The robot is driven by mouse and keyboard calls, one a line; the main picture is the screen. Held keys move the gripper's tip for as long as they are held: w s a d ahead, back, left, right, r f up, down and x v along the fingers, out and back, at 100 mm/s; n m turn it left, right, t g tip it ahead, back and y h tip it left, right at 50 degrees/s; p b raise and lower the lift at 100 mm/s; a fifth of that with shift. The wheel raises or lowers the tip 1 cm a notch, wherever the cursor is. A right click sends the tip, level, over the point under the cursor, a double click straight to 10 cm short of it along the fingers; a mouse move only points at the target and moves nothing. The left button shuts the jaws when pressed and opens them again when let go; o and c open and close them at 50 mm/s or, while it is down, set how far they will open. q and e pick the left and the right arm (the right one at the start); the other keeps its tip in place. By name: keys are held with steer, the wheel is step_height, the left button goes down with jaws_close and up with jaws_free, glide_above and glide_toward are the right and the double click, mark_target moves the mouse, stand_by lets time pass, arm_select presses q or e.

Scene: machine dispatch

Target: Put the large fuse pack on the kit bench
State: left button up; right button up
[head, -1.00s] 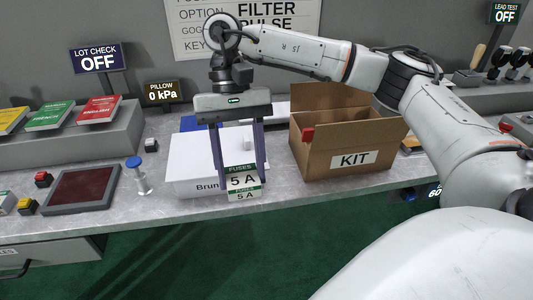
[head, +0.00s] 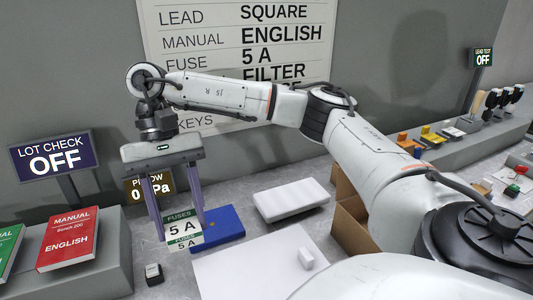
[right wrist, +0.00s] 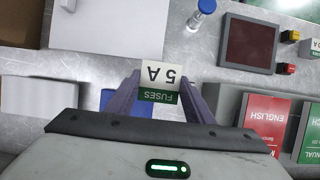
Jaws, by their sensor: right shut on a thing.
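My right gripper (head: 178,224) is shut on the large fuse pack (head: 183,233), a small white and green pack marked FUSES 5 A. The pack hangs upright between the fingertips, over the grey bench (head: 178,284); I cannot tell its exact height. In the right wrist view the pack (right wrist: 158,78) shows upside down between the purple fingers, with grey bench top around it. My left gripper is not in view.
A blue flat item (head: 220,224) lies close behind the pack. A large white box (head: 245,272), a white slab (head: 290,200) and a brown carton (head: 348,222) stand to the right. A red manual (head: 68,238) is at left. A small black-based block (head: 153,274) is near.

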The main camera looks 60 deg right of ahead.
mark_target(187, 237)
steer(key=shift+w+r, duration=0.1)
steer(key=f, duration=0.3)
steer(key=f+p, duration=0.1)
steer(key=f, duration=0.1)
steer(key=shift+s+f, duration=0.15)
steer(key=shift+s, duration=0.2)
step_height(187, 237, down, 4)
steer(key=shift+f+p, duration=0.2)
steer(key=shift+p, duration=0.15)
steer(key=shift+w+f, duration=0.1)
steer(key=shift+f, duration=0.2)
steer(key=o, duration=1.1)
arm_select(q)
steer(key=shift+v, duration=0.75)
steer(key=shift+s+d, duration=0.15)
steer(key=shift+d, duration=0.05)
arm_select(e)
steer(key=shift+r, duration=0.1)
